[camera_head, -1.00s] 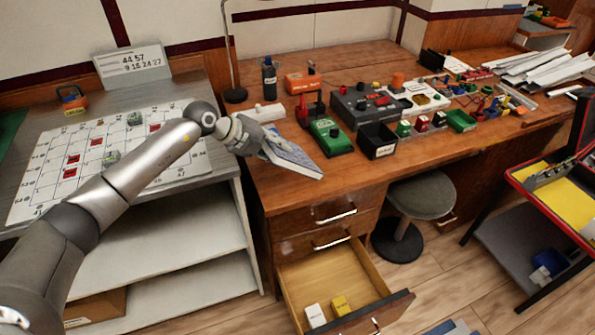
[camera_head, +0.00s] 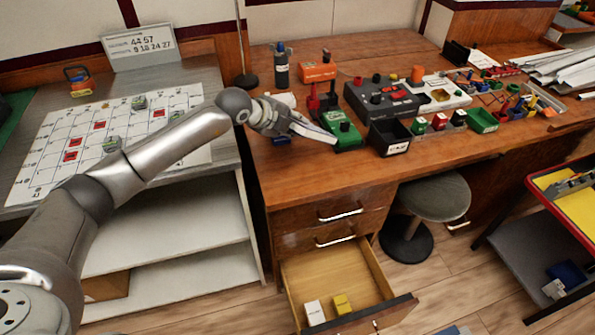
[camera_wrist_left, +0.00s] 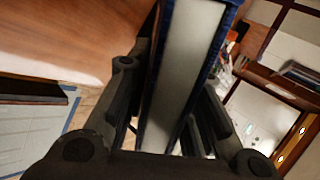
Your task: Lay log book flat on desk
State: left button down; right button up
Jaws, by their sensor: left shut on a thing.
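My left gripper (camera_head: 292,124) reaches over the left part of the wooden desk (camera_head: 300,177). It is shut on the log book (camera_head: 318,133), which shows mostly edge-on in the head view, close to the green device. In the left wrist view the log book (camera_wrist_left: 184,72) stands between the two fingers, with its pale page edge framed by blue covers. The book is tilted up on edge, not flat. I cannot tell whether its lower edge touches the desk. My right gripper is not in view.
A green device (camera_head: 345,136) and a black bin (camera_head: 388,138) stand right of the book. A black bottle (camera_head: 281,68) and an orange box (camera_head: 318,71) are behind. The desk's front left is clear. An open drawer (camera_head: 333,285) and a stool (camera_head: 434,200) are below.

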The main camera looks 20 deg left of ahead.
pick_arm(q)
notch_tip(320, 180, down, 8)
jog(key=b, duration=0.5)
jog(key=c, duration=1.4)
grip_release()
jog(key=shift+f, duration=0.15)
jog(key=shift+c, duration=0.2)
jog(key=p+v, duration=0.4)
jog(key=v, duration=0.4)
jog(key=shift+p, duration=0.35)
